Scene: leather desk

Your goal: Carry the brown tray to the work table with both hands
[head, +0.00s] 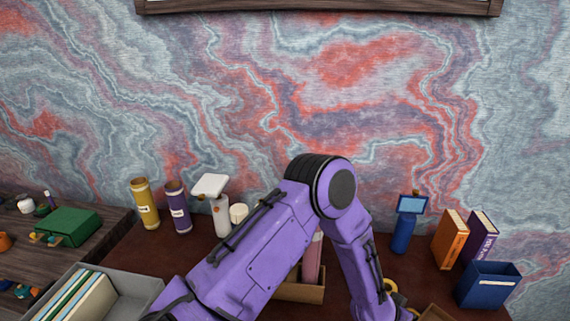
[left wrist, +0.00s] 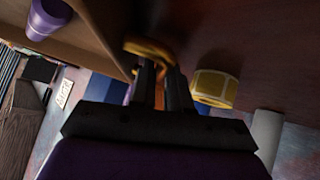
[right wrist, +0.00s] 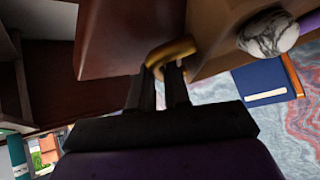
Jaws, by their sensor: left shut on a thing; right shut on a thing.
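The brown tray (head: 299,292) shows only in part in the head view, behind my purple arm, which hides most of it. A pink bottle-like thing (head: 313,262) rises from it. In the left wrist view my left gripper (left wrist: 161,70) is shut on a gold handle (left wrist: 148,48) at the tray's wall (left wrist: 112,28). In the right wrist view my right gripper (right wrist: 165,72) is shut on another gold handle (right wrist: 172,50) beside the tan tray wall (right wrist: 208,22). Both gripper tips are out of clear sight in the head view. I cannot tell whether the tray is off the desk.
A yellow tape roll (left wrist: 215,88) lies near my left gripper. A blue box (head: 488,284), orange book (head: 449,240) and blue bottle (head: 405,232) stand at right. Yellow (head: 145,204) and purple (head: 177,207) cylinders stand at back left. A grey bin (head: 125,290) is at front left.

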